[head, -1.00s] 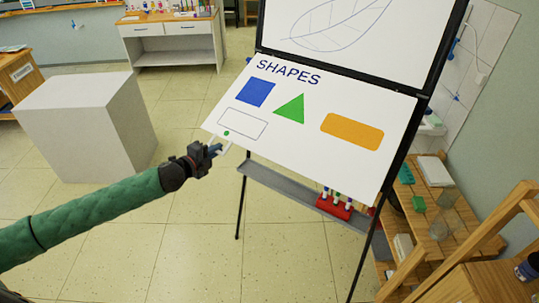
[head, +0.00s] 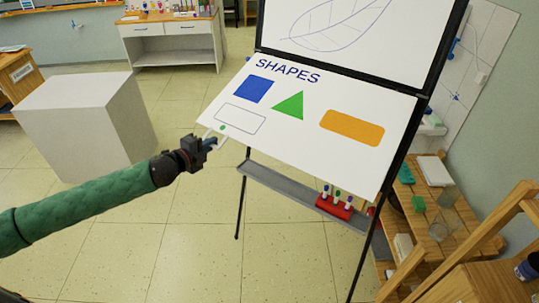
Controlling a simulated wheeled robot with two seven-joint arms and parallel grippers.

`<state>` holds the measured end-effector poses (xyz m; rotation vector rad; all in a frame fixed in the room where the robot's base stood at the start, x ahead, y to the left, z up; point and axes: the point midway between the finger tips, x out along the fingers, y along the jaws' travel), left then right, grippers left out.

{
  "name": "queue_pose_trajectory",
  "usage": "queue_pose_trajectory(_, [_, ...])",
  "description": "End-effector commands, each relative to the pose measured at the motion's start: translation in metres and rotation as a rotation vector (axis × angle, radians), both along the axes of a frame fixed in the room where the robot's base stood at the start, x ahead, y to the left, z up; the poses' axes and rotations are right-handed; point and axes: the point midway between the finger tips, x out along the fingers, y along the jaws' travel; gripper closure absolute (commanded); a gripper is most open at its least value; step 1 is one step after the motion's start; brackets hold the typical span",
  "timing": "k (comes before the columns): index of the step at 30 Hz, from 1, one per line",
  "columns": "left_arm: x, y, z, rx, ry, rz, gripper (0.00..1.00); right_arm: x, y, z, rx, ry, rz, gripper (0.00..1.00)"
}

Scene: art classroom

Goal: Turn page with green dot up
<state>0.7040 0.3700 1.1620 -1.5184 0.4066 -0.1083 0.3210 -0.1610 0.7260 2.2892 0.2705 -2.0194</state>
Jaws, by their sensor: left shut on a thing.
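The page (head: 310,123) is a white sheet headed "SHAPES", with a blue square, a green triangle, an orange bar and an outlined rectangle. It hangs from the flip-chart easel (head: 340,69) and is lifted, its lower part swung out towards me. The green dot (head: 222,128) is near the page's lower left corner. My left gripper (head: 212,141) is shut on the page at that corner, just below the dot. Above, another sheet with a leaf drawing (head: 335,22) shows on the easel. My right gripper is not in view.
The easel's grey tray (head: 275,186) holds a red marker holder (head: 335,207) with several markers below the page. A white block (head: 80,120) stands at left. A wooden shelf (head: 440,220) and wooden frame are at right. The tiled floor in front is clear.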

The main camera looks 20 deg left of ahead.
Motion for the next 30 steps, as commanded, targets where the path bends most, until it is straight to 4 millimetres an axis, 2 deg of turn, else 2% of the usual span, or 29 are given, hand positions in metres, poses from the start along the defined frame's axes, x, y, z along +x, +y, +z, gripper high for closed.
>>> queue_pose_trajectory(30, [-0.015,0.006,0.073,0.003,-0.002,0.0,1.0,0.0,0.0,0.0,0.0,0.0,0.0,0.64])
